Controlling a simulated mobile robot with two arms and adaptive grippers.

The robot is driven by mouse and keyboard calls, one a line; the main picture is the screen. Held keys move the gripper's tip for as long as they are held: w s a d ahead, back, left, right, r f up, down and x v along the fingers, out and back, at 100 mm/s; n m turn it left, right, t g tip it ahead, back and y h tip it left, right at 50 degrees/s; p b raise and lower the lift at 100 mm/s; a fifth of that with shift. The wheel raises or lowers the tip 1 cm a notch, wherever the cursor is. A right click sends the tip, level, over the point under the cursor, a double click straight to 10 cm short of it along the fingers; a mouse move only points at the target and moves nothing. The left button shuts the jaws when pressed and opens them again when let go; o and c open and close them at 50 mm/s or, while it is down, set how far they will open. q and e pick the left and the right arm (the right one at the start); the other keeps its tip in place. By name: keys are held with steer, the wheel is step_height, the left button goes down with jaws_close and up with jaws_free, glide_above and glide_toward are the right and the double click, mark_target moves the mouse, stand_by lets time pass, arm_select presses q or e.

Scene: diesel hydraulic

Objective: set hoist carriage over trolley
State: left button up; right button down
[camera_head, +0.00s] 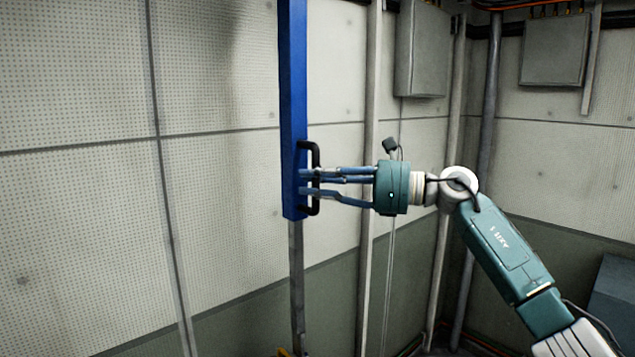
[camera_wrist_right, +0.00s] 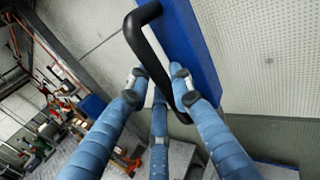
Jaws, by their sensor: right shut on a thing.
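A tall blue upright beam (camera_head: 293,105) with a black handle (camera_head: 316,178) on its right side hangs in the middle of the head view. My right gripper (camera_head: 310,181) comes in from the right and is shut on the black handle. In the right wrist view the handle (camera_wrist_right: 150,50) passes between the blue fingers of the right gripper (camera_wrist_right: 160,92), beside the blue beam (camera_wrist_right: 195,50). I cannot tell from these frames whether the beam is the hoist carriage. No trolley can be made out. My left gripper is not in view.
A grey post (camera_head: 297,270) runs down below the blue beam. Panelled walls (camera_head: 220,90) stand behind, with pipes (camera_head: 483,110) and grey boxes (camera_head: 422,50) at the right. The wrist view shows cluttered equipment (camera_wrist_right: 65,105) at the left.

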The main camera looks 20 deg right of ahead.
steer(key=c, duration=1.6)
jaws_free()
steer(key=shift+a, duration=0.1)
steer(key=shift+s+d, duration=0.15)
steer(key=shift+d, duration=0.15)
steer(key=v, duration=1.1)
steer(key=shift+s+d, duration=0.1)
steer(key=shift+s, duration=0.1)
